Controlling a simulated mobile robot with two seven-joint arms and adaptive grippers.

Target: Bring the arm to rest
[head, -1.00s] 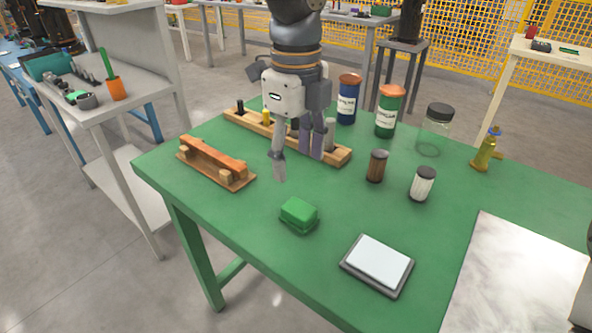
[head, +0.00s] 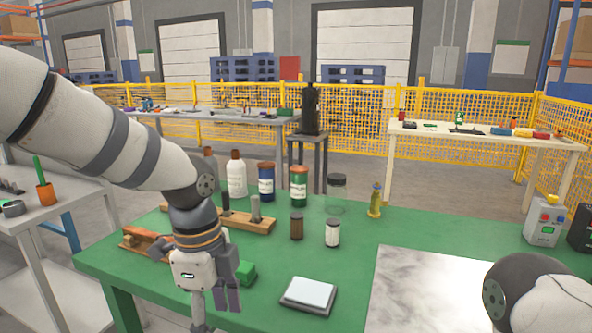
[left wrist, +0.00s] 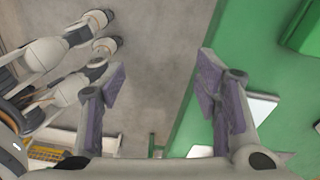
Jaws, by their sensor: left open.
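My left arm comes in from the left in the head view and bends down at the wrist. Its gripper (head: 214,308) hangs low over the near left part of the green table (head: 350,222), partly in front of the green block (head: 247,271). In the left wrist view the gripper (left wrist: 161,88) has its two pads wide apart, with nothing between them but floor and the table edge further off. It is open and empty. Part of my right arm shows at the lower right of the head view, but its gripper is out of sight.
A wooden block rack (head: 250,221), a brown-orange wooden piece (head: 135,240), a dark shaker (head: 297,227), a white shaker (head: 332,234), several bottles and jars, a scale (head: 309,294) and a marble slab (head: 425,290) occupy the table. A grey shelf (head: 50,222) stands left.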

